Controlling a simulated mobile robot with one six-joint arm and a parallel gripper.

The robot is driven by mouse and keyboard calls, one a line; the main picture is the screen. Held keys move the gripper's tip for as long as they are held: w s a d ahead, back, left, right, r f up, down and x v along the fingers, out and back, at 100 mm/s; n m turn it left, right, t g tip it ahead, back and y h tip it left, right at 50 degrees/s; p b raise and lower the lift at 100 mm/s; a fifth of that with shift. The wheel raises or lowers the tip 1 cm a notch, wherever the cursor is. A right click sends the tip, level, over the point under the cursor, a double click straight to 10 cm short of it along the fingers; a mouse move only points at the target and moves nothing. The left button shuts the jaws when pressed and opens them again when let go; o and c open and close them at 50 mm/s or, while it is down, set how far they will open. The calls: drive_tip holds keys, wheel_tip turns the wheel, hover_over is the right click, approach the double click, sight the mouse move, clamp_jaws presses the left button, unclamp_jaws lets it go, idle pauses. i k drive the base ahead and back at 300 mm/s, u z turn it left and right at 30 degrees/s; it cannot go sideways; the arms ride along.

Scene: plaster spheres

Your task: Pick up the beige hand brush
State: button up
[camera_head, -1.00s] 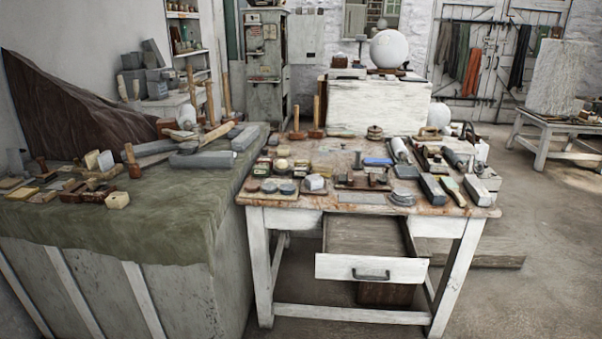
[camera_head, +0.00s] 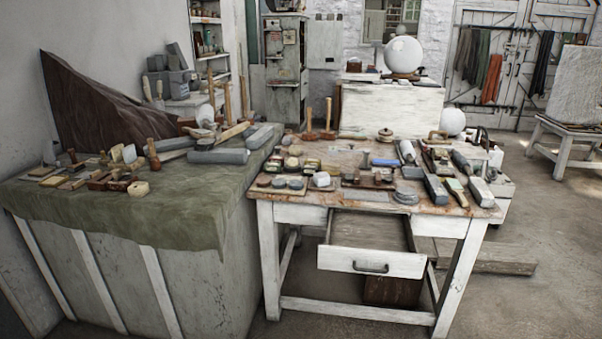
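I cannot pick out the beige hand brush with certainty at this size. A long, narrow beige-green item (camera_head: 456,191) lies at the right front of the white worktable (camera_head: 290,198), among grey blocks, and may be a brush. A small beige block-like piece (camera_head: 138,188) sits near the front edge of the green-covered bench (camera_head: 170,222), and I cannot tell what it is. My gripper and arm are not in view.
The worktable is crowded with small tools and blocks. Its front drawer (camera_head: 370,263) stands open, jutting forward. The bench fills the left side. A white plaster sphere (camera_head: 403,55) stands behind the table.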

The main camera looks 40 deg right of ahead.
sight(332, 168)
drive_tip(key=z, duration=0.45)
drive_tip(key=k, duration=0.15)
drive_tip(key=u, duration=1.75)
drive_tip(key=k, duration=0.2)
drive_tip(key=u, duration=1.55)
drive_tip(key=k, duration=1.85)
drive_tip(key=u, duration=0.05)
